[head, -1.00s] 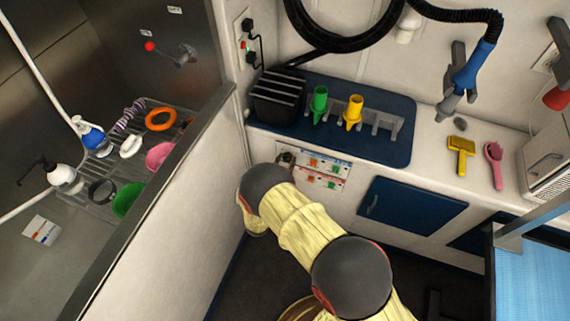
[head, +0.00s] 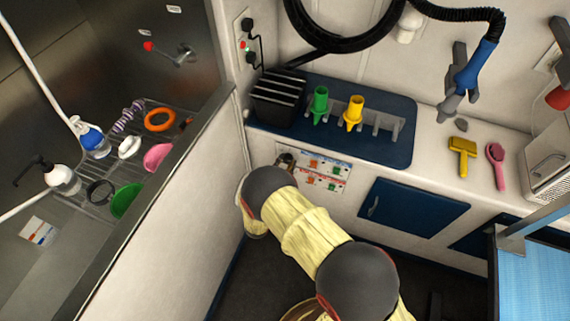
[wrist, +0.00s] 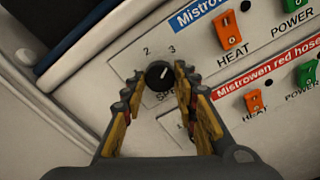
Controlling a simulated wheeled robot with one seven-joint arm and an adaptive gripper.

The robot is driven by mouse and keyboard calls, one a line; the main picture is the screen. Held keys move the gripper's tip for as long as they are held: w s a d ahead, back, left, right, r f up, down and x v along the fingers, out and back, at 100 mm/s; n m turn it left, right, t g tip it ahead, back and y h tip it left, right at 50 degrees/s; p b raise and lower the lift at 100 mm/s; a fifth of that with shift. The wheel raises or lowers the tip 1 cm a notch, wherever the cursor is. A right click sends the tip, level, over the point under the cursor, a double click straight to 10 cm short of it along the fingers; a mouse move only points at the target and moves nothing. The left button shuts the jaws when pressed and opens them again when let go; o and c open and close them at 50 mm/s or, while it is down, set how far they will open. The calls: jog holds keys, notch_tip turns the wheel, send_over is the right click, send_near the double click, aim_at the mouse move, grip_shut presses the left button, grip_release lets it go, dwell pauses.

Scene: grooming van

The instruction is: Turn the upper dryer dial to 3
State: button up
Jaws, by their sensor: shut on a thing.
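The upper dryer dial (wrist: 157,76) is a small black knob with a white mark, on a white plate with the figures 2 and 3 above it. The mark points up and right, roughly toward the 3. My gripper (wrist: 158,72) is shut on this dial, one fingertip on each side. The lower dial is hidden behind a finger. In the head view, the dryer panel (head: 325,165) shows on the cabinet front beside my arm, and my gripper is mostly hidden there.
Orange heat switches (wrist: 229,31) and green power switches (wrist: 276,14) sit to the right of the dial. A blue mat (head: 395,150) with a black box (head: 277,98) and nozzles lies on the counter above. A steel tub wall (head: 165,190) stands left.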

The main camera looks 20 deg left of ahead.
jog(key=o, duration=1.1)
jog(key=shift+o, duration=0.5)
jog(key=s, duration=1.2)
jog(key=shift+a, duration=0.45)
